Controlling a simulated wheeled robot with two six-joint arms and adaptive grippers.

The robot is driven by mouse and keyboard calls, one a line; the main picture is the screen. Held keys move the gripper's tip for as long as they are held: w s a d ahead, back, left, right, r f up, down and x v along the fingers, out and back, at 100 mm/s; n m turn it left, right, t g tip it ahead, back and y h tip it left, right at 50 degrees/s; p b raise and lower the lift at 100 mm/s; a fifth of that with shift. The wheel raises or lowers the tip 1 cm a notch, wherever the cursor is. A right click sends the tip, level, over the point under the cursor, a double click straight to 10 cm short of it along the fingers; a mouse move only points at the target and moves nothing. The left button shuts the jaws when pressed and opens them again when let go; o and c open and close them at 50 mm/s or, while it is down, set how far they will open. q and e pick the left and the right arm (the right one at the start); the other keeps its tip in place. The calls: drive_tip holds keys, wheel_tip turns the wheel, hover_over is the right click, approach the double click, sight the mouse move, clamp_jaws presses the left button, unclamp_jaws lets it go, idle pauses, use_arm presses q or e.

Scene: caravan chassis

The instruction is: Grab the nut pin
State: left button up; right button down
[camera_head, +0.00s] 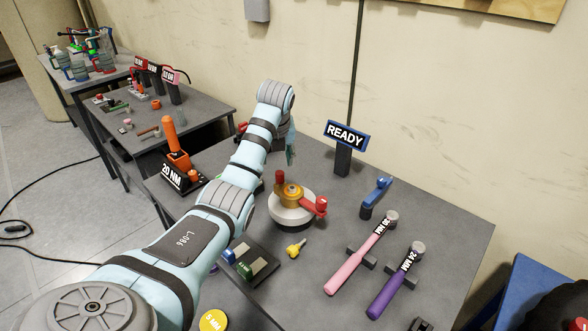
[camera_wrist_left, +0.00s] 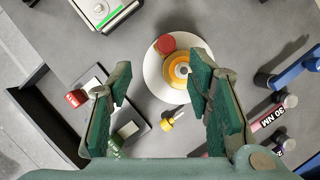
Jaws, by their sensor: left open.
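A small yellow pin (camera_head: 296,247) with a short shank lies on the grey table, in front of a round white base; it looks like the nut pin. In the left wrist view the yellow pin (camera_wrist_left: 173,119) lies between the two fingers in the picture, below the white disc. My left gripper (camera_head: 290,152) is mostly hidden behind its own arm, above the back of the table. The left wrist view shows its green-padded fingers (camera_wrist_left: 160,90) wide open with nothing held. My right gripper is not in view.
The white base (camera_head: 285,217) carries an orange hub with red handles. A dark tray with green and blue pieces (camera_head: 250,262) lies left of the pin. Pink (camera_head: 352,265) and purple (camera_head: 390,290) torque wrenches lie right. A READY sign (camera_head: 345,136) stands behind.

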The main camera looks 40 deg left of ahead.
sight(279, 173)
use_arm(q)
drive_tip(key=shift+m+h, duration=0.3)
drive_tip(key=shift+m, duration=0.5)
drive_tip(key=b+x, duration=0.1)
drive_tip(key=x, duration=0.4)
drive_tip(key=shift+d+f, duration=0.1)
drive_tip(key=shift+d, duration=0.05)
drive_tip(key=b+x, duration=0.1)
drive_tip(key=x, duration=0.2)
drive_tip(key=w+b+x, duration=0.1)
drive_tip(key=x, duration=0.2)
drive_tip(key=shift+f+b, duration=0.15)
drive_tip(key=shift+b, duration=0.25)
drive_tip(key=shift+s+r, duration=0.3)
drive_tip(key=shift+c, duration=0.2)
drive_tip(key=c, duration=0.3)
drive_tip(key=shift+w+f, duration=0.1)
drive_tip(key=c, duration=0.7)
clamp_jaws()
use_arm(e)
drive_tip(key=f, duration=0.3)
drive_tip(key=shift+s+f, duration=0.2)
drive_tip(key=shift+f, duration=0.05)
